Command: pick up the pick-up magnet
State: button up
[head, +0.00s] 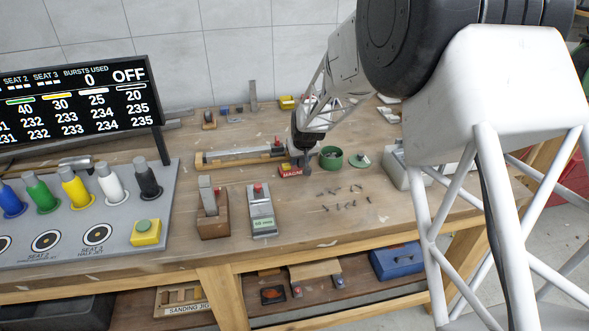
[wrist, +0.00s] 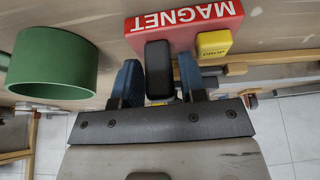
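The pick-up magnet is a red block lettered MAGNET (wrist: 185,27) with a black upright grip (wrist: 159,70). In the head view the magnet (head: 290,171) stands on the workbench, its right part hidden by my gripper (head: 303,160). In the wrist view my gripper (wrist: 159,85) has its two blue fingers on either side of the black grip. A narrow gap shows beside the grip, so the fingers look open around it, not closed on it.
A green round container (wrist: 52,62) stands close beside the magnet; it also shows in the head view (head: 331,157). Small dark pieces (head: 342,197) lie on the bench in front. A grey box (head: 402,165) stands to the right.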

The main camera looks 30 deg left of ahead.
dwell(0.5)
grip_shut()
jog(key=shift+r, duration=0.15)
jog(key=shift+r, duration=1.45)
jog(key=shift+s+d+r, duration=0.1)
jog(key=shift+r, duration=0.2)
jog(key=s+d+r, duration=0.1)
jog(key=s+d, duration=0.9)
jog(key=s, duration=0.1)
jog(key=shift+s+d+r, duration=0.15)
jog(key=shift+s+d, duration=0.1)
jog(key=shift+d, duration=0.1)
